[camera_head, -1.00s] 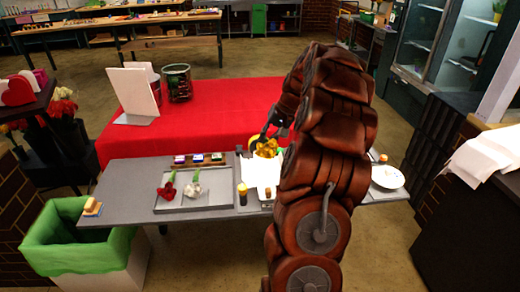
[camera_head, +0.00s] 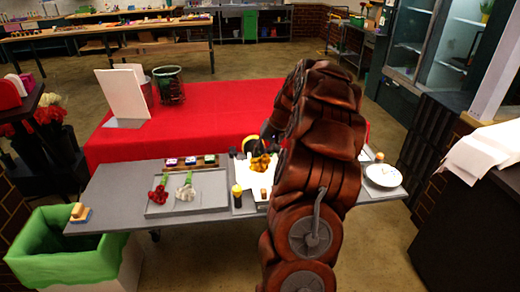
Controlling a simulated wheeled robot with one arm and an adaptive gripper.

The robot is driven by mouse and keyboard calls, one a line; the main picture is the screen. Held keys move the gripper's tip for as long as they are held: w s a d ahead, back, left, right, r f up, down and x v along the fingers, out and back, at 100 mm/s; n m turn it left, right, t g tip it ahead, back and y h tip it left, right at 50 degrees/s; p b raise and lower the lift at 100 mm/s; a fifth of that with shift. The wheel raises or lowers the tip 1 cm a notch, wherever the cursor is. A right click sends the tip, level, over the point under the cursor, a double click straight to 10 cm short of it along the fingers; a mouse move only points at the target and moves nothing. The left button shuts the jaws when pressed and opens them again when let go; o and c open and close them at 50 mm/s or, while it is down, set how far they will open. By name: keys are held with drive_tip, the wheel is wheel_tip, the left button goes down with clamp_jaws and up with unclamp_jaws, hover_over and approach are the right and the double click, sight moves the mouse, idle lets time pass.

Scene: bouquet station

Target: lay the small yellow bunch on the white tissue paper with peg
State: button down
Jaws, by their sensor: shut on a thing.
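The small yellow bunch (camera_head: 260,163) is at the far end of the white tissue paper (camera_head: 257,186) on the grey table. My gripper (camera_head: 267,143) reaches down from behind my brown arm and is shut on the bunch. The bunch overlaps the paper's far part in the picture; I cannot tell whether it touches the paper. My arm hides the paper's right side and part of the gripper. No peg can be made out clearly.
A grey tray (camera_head: 214,203) with a red flower (camera_head: 158,194) and a white flower (camera_head: 186,188) lies left. A yellow-topped bottle (camera_head: 237,196) stands beside the paper. A white plate (camera_head: 383,176) is right, a green-lined bin (camera_head: 60,255) left.

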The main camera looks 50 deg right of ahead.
drive_tip(key=shift+f+b, duration=1.15)
drive_tip(key=shift+f, duration=1.2)
drive_tip(key=shift+f+b, duration=0.25)
drive_tip(key=shift+b, duration=0.35)
drive_tip(key=shift+s, duration=0.1)
drive_tip(key=c, duration=0.6)
unclamp_jaws()
drive_tip(key=shift+o, duration=0.2)
drive_tip(key=shift+r+p, duration=0.55)
drive_tip(key=shift+r, duration=3)
